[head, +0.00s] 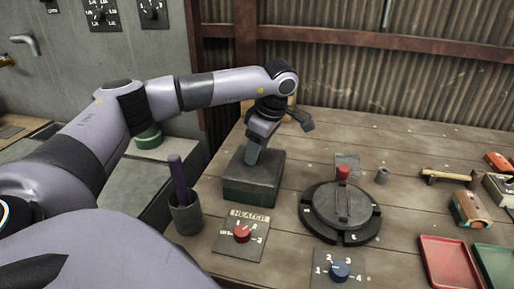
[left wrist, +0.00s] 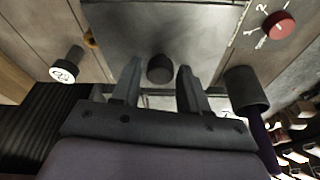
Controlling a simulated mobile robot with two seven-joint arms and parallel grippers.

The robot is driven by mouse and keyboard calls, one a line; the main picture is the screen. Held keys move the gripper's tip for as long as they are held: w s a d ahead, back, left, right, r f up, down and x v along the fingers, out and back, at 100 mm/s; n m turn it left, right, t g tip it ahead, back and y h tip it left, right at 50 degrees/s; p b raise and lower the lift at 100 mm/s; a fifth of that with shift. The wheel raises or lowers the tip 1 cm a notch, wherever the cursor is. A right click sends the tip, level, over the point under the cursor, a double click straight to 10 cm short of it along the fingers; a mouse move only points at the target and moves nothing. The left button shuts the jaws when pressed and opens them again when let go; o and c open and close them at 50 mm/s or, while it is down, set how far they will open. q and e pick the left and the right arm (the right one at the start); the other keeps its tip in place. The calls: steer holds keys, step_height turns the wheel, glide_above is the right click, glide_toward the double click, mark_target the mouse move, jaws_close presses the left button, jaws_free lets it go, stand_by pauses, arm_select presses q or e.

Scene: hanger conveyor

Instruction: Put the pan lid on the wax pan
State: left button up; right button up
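A square box (head: 250,190) with a dark top and a greenish lower side stands on the bench behind the heater label; it looks like the wax pan with the dark pan lid (head: 268,160) on top. I cannot tell how well the lid is seated. In the left wrist view the lid's dark flat face (left wrist: 205,35) has a round dark knob (left wrist: 160,68). My left gripper (head: 252,160) points down at the box top. Its fingers (left wrist: 159,85) are apart, one on each side of the knob, with gaps showing. My right gripper is not in view.
A grey cup (head: 186,216) holding a purple stick stands close at the box's front left. The heater's red dial (head: 242,232) is in front. A round black fixture (head: 341,215) is to the right. Tools and red and green trays (head: 448,262) lie farther right.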

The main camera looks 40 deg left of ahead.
mark_target(264, 165)
arm_select(q)
steer(key=shift+o, duration=0.4)
steer(key=o, duration=0.5)
steer(key=v, duration=0.7)
steer(key=shift+b, duration=0.4)
steer(key=shift+s+d, duration=0.1)
